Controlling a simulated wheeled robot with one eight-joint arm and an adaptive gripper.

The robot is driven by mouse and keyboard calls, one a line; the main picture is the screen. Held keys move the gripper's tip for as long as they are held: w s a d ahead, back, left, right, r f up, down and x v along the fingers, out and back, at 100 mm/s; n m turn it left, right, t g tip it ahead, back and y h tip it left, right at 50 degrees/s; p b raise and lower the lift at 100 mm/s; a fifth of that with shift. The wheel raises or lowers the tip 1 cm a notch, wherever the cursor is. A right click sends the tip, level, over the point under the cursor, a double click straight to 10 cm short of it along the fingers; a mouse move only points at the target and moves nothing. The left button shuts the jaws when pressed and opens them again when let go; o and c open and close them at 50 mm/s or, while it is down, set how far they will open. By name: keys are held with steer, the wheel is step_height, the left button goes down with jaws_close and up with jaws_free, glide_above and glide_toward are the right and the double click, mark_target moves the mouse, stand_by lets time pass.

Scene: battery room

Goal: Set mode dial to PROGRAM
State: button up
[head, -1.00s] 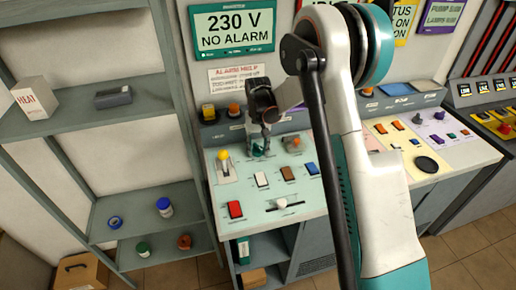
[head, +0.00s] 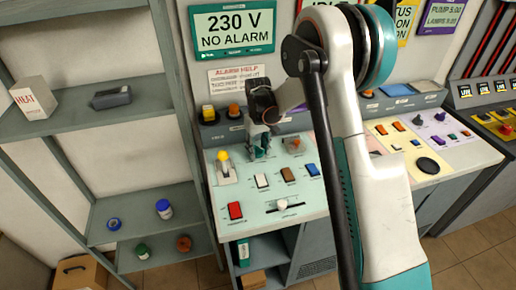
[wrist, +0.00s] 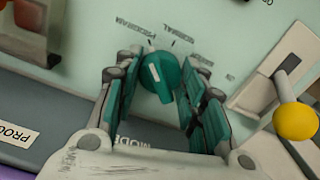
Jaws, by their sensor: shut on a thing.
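The teal mode dial (wrist: 158,76) sits on the pale green panel in the wrist view, with a white mark on its face. The mark lies on the side toward the printed labels, PROGRAM (wrist: 136,27) and NORMAL (wrist: 179,27), which appear upside down. It leans toward the PROGRAM side; I cannot tell if it lines up exactly. My gripper (wrist: 161,88) has its teal-padded fingers on both sides of the dial, shut on it. In the head view my gripper (head: 259,150) is at the panel's upper left and mostly hides the dial.
A yellow-tipped lever (wrist: 294,120) stands close beside the right finger. A display (head: 233,28) reads 230 V NO ALARM. Grey shelves (head: 130,120) stand at left.

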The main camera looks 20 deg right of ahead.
mark_target(258, 147)
steer(key=o, duration=1.1)
step_height(258, 147, up, 12)
